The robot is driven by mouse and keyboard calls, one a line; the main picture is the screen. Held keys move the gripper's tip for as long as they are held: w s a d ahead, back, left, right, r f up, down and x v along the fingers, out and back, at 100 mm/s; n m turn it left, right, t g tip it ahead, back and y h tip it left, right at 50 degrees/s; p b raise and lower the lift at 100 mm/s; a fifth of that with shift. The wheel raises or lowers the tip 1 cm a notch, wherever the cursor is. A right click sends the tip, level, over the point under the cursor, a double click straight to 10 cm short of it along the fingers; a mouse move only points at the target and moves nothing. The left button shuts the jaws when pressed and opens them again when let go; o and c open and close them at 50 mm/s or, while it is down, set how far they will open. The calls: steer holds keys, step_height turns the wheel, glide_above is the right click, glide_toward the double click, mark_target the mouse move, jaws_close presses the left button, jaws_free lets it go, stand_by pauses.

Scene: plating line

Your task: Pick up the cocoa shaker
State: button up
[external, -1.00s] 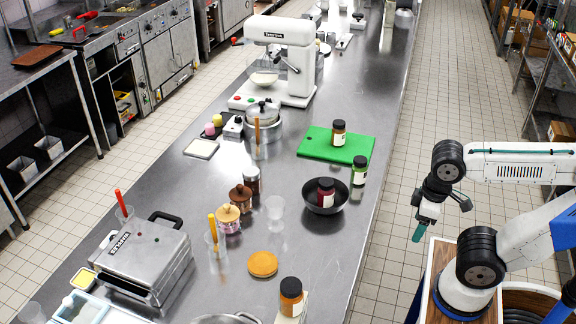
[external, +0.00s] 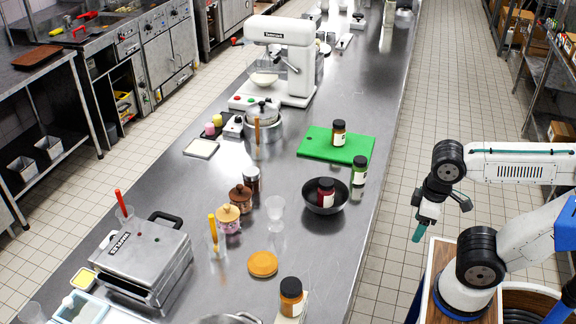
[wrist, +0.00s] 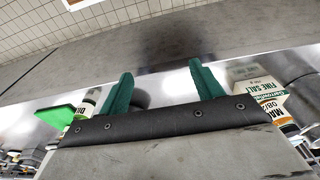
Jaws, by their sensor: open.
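A small dark brown cylinder with a lighter top (external: 251,180), which looks like the cocoa shaker, stands upright on the steel counter (external: 330,245), behind two lidded jars. Its label cannot be read. My gripper (external: 437,216) hangs off the right side of the counter, well to the right of the shaker and apart from it. In the wrist view its two green fingers (wrist: 160,88) are spread apart with nothing between them. I cannot make out the shaker in the wrist view.
A brown-lidded jar (external: 240,197) and a pink jar (external: 228,218) stand close in front of the shaker. A green board (external: 315,148) is behind the bowl.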

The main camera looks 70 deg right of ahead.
stand_by(0.4)
steer(key=shift+c, duration=0.8)
steer(key=m+t+h, duration=0.3)
steer(key=t, duration=0.9)
glide_toward(251, 176)
steer(key=d+f, duration=0.1)
steer(key=d, duration=0.1)
steer(key=shift+h, duration=0.3)
steer(key=x, duration=1.1)
steer(key=shift+w+a+f, duration=0.1)
steer(key=shift+f, duration=0.4)
steer(key=c, duration=0.7)
